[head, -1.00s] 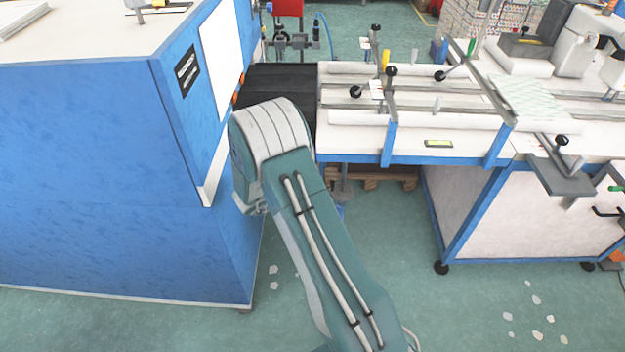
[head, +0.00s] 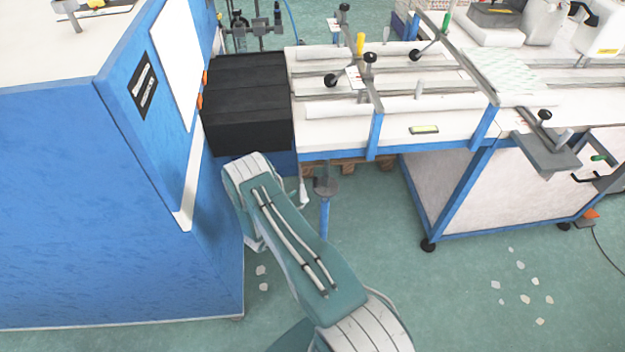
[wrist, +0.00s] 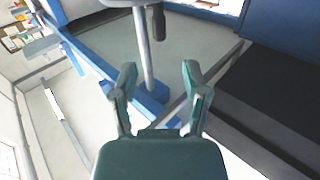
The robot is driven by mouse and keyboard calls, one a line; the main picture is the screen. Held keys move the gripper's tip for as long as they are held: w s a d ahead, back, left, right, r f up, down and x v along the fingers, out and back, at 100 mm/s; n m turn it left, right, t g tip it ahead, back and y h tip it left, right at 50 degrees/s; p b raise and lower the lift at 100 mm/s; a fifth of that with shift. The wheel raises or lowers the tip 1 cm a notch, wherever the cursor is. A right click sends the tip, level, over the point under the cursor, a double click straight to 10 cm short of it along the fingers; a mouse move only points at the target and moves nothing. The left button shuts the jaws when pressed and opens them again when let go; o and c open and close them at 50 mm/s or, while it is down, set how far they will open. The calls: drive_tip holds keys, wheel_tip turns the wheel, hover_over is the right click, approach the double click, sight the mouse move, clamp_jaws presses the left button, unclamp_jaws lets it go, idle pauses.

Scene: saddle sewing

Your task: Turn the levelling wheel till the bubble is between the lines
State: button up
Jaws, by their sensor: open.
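The levelling wheel (head: 326,185) is a small grey disc on a post under the white table's front edge in the head view. In the wrist view, part of what looks like this wheel (wrist: 118,3) shows at the top edge, with a dark handle (wrist: 158,22) and a grey rod (wrist: 144,55). My gripper (wrist: 159,68) is open and empty, its two fingers apart and pointing toward the rod and wheel. In the head view my arm mostly hides it. The spirit level (head: 424,129) is a yellow-green vial on the table front; its bubble is too small to read.
A large blue cabinet (head: 60,210) stands close on the left. A black ribbed cover (head: 248,105) lies between it and the white table (head: 345,132). A blue-framed cabinet (head: 505,195) stands right of the wheel. The green floor in front is clear apart from pale scraps.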

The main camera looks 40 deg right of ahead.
sight(314, 181)
drive_tip(key=x, duration=0.9)
clamp_jaws()
